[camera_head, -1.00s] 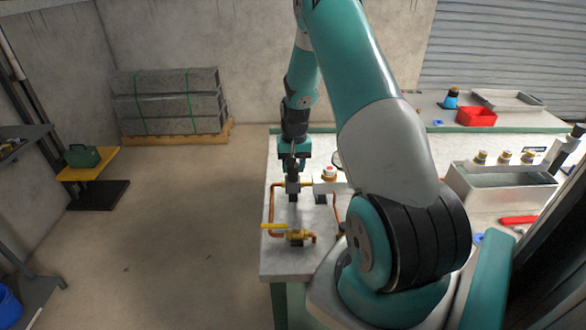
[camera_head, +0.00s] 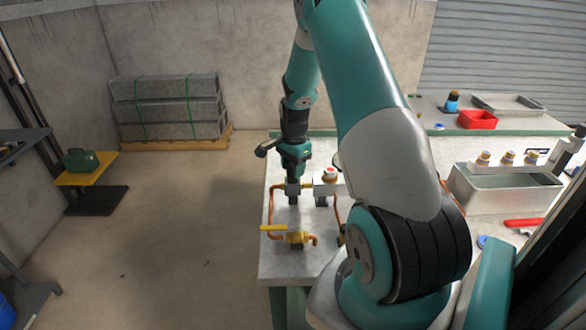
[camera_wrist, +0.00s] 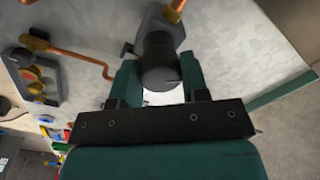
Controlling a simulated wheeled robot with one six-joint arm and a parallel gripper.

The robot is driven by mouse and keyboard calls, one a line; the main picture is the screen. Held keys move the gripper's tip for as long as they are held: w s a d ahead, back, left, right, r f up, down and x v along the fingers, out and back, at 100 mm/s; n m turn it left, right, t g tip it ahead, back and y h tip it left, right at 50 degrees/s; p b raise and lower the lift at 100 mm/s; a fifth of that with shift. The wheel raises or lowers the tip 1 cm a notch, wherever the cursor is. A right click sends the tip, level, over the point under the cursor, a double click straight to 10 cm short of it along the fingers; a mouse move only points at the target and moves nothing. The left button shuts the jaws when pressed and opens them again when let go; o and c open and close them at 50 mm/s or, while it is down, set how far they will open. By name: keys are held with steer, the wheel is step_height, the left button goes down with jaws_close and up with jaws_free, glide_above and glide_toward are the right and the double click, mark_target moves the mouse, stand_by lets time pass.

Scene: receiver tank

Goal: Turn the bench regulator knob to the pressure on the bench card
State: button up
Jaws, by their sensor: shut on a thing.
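The bench regulator has a grey body (camera_wrist: 168,28) and a dark round knob (camera_wrist: 158,62), seen close up in the wrist view. My gripper (camera_wrist: 161,82) has one green finger on each side of the knob and is shut on it. In the head view my gripper (camera_head: 292,178) points down onto the regulator (camera_head: 292,190) at the left part of the bench, and the knob is mostly hidden there. I cannot make out a gauge reading or the bench card in either view.
Copper pipe (camera_head: 271,205) runs beside the regulator to a yellow-handled valve (camera_head: 297,237) in front. A metal tank (camera_head: 505,190) is farther right. The floor left of the bench is clear.

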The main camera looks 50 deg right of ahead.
steer(key=shift+w+m, duration=0.1)
steer(key=shift+m, duration=1.6)
steer(key=shift+r, duration=0.1)
steer(key=o, duration=0.9)
steer(key=r+b, duration=0.1)
steer(key=r, duration=0.4)
steer(key=r+b, duration=0.1)
steer(key=r, duration=0.5)
steer(key=r+b, duration=0.1)
steer(key=r, duration=0.5)
steer(key=shift+s+a+r, duration=0.2)
steer(key=shift+s, duration=0.15)
